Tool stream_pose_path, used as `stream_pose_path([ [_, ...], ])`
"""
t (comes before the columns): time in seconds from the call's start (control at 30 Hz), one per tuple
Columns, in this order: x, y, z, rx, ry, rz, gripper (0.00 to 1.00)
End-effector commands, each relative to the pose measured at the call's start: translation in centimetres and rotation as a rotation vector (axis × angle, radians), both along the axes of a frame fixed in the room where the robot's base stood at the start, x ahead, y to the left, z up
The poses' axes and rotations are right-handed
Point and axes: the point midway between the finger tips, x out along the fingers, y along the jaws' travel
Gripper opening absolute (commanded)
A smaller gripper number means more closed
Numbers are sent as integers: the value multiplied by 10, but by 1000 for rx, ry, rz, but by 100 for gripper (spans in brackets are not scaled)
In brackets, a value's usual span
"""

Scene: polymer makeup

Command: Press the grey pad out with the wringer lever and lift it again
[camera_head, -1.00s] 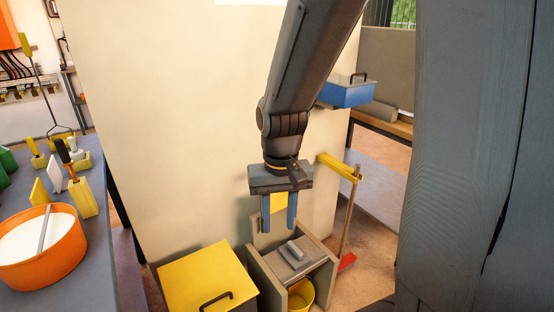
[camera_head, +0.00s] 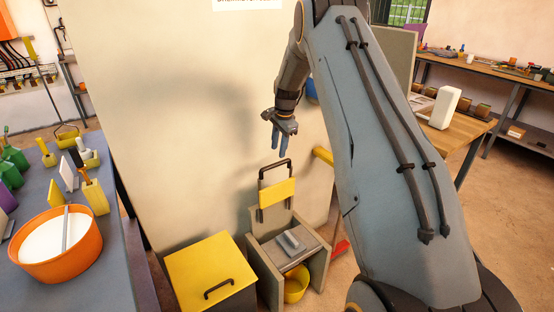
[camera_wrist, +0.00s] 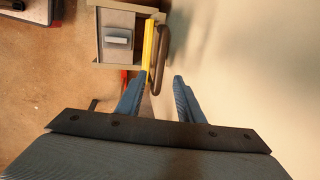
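The grey pad (camera_head: 292,242), with a raised block on top, lies on the slatted top of the grey wringer box (camera_head: 262,265). It also shows in the wrist view (camera_wrist: 118,40). The wringer lever has a yellow plate (camera_head: 277,193) and a dark looped handle (camera_head: 275,163); it stands upright behind the pad. My gripper (camera_head: 279,150) is above the handle, blue fingers pointing down. In the wrist view the fingers (camera_wrist: 157,82) are apart and empty, with the handle (camera_wrist: 163,50) beyond the gap between them. I see no contact with it.
A yellow bucket (camera_head: 296,285) sits inside the wringer box. A yellow lidded box (camera_head: 212,268) stands left of it. A pale wall panel (camera_head: 180,130) rises close behind. The left bench holds an orange tub (camera_head: 60,265) and tools. A red piece (camera_head: 340,247) lies right of the wringer.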

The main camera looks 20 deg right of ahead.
Motion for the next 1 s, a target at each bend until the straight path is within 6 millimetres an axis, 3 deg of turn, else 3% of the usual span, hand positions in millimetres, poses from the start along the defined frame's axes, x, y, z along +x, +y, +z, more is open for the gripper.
stream_pose_path([
  [0.5, 12, 3, -64, 0, 1, 2, 34],
  [0.9, 13, 3, -71, 0, 0, 2, 34],
  [1.0, 13, 3, -71, 0, 0, 2, 19],
])
